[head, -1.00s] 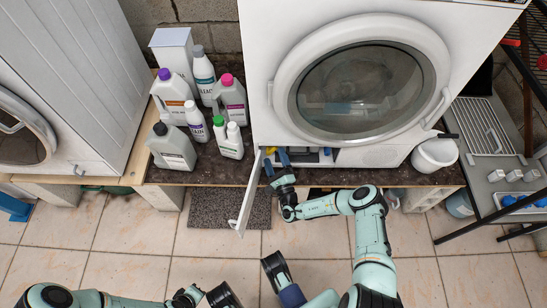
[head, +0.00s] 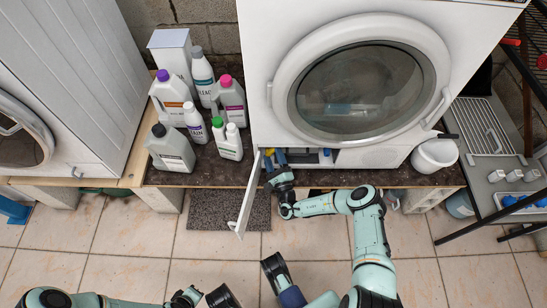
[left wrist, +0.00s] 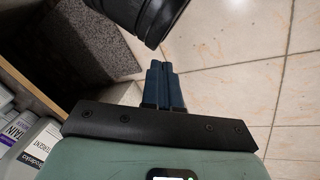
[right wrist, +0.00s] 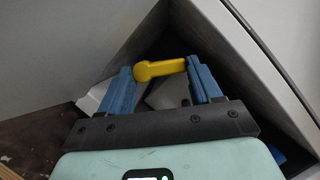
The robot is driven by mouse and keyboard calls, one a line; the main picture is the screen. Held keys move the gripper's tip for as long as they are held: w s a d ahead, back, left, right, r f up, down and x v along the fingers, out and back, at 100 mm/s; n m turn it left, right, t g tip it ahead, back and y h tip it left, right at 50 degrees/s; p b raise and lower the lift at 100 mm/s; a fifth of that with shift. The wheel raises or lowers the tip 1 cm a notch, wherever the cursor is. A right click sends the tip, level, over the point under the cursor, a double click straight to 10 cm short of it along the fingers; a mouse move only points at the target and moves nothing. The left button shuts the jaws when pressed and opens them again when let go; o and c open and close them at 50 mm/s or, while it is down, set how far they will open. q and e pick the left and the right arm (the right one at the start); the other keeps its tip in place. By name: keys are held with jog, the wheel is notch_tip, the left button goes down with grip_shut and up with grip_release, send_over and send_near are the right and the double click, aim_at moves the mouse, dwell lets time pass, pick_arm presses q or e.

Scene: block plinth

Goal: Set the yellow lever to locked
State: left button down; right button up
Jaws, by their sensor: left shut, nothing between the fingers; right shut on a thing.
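The yellow lever (right wrist: 160,68) shows in the right wrist view, lying across the gap between the blue fingertips inside a dark recess. A small bit of yellow (head: 269,152) also shows in the head view, low on the front of the white washing machine (head: 256,70). My right gripper (head: 275,158) reaches into the opening there and is shut on the lever; its fingers also show in the right wrist view (right wrist: 163,84). My left gripper (left wrist: 164,82) is shut and empty over the tiled floor. No lock marking is readable.
A white flap (head: 246,200) stands open just left of my right gripper. Several bottles (head: 170,148) stand on the dark plinth top (head: 200,177) to the left. A white pot (head: 434,155) and a metal rack (head: 490,135) are at the right. Tiled floor (head: 110,235) lies in front.

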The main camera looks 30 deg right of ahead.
jog(key=m, duration=0.1)
jog(key=m+h, duration=0.1)
jog(key=m, duration=0.1)
jog(key=shift+f+h, duration=0.3)
jog(key=shift+f, duration=0.05)
jog(key=m+h, duration=0.1)
jog(key=m, duration=0.1)
jog(key=m+h+b, duration=0.1)
jog(key=m, duration=0.2)
jog(key=shift+f, duration=0.35)
jog(key=shift+f+m+h+b, duration=0.15)
jog(key=shift+m+h+b, duration=0.15)
jog(key=shift+m+h, duration=0.65)
pick_arm(q)
jog(key=shift+s+a+f+b, duration=0.15)
jog(key=shift+a+f, duration=0.2)
jog(key=shift+f, duration=0.5)
jog(key=shift+s+a+f+b, duration=0.15)
jog(key=shift+a+f, duration=0.15)
jog(key=shift+f, duration=0.5)
pick_arm(e)
jog(key=shift+a+f+m+g+h, duration=0.15)
jog(key=shift+m+h, duration=0.15)
jog(key=shift+m, duration=0.6)
jog(key=shift+d+m+g+h, duration=0.15)
jog(key=shift+m+h, duration=0.1)
jog(key=shift+m, duration=0.6)
jog(key=shift+a, duration=0.1)
